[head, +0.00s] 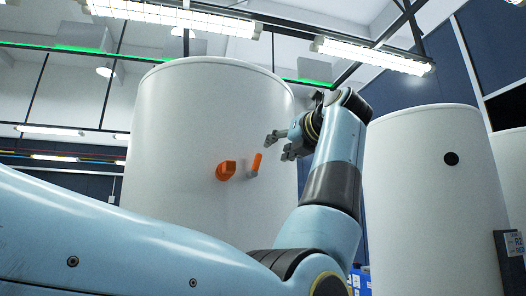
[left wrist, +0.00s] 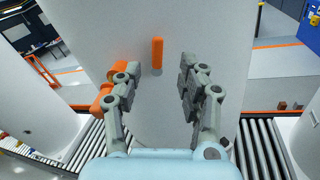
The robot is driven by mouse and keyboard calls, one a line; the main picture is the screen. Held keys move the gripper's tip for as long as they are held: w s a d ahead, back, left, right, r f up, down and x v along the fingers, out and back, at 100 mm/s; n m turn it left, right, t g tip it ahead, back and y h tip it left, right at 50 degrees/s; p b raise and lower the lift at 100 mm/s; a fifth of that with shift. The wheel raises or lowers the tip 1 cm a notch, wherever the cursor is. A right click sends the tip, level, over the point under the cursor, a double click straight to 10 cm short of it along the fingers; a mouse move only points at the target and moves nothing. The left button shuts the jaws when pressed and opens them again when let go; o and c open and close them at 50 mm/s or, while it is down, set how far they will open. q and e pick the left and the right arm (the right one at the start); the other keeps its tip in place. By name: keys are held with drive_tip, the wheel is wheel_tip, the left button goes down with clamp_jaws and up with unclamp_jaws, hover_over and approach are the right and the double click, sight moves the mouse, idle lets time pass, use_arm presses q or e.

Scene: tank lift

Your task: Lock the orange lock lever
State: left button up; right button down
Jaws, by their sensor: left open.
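The orange lock lever (head: 257,162) stands out from the side of a large white tank (head: 185,120), on a small grey pivot. It leans slightly to the right in the head view. In the left wrist view the lever (left wrist: 157,53) looks upright, ahead of the gap between my fingers. My left gripper (head: 277,148) is open and empty, just right of the lever in the head view. Its two grey fingers (left wrist: 153,76) are spread in the left wrist view, with the lever apparently apart from them. My right gripper is in neither view.
An orange fitting (head: 226,171) sticks out of the tank left of the lever; my left finger partly hides it in the wrist view. Another white tank (head: 425,200) stands at the right. Roller conveyors (left wrist: 262,145) run below.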

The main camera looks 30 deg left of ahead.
sight(260, 155)
use_arm(q)
drive_tip(key=x, duration=0.1)
drive_tip(key=p+x, duration=0.1)
drive_tip(key=x, duration=0.1)
drive_tip(key=shift+a+r+p, duration=0.3)
drive_tip(key=shift+a+p, duration=0.05)
drive_tip(key=shift+a, duration=0.05)
drive_tip(key=p+x, duration=0.2)
drive_tip(key=x, duration=0.2)
drive_tip(key=shift+w+a+f, duration=0.15)
drive_tip(key=shift+w+a, duration=0.1)
drive_tip(key=shift+a, duration=0.05)
drive_tip(key=shift+c, duration=0.2)
drive_tip(key=c, duration=0.5)
clamp_jaws()
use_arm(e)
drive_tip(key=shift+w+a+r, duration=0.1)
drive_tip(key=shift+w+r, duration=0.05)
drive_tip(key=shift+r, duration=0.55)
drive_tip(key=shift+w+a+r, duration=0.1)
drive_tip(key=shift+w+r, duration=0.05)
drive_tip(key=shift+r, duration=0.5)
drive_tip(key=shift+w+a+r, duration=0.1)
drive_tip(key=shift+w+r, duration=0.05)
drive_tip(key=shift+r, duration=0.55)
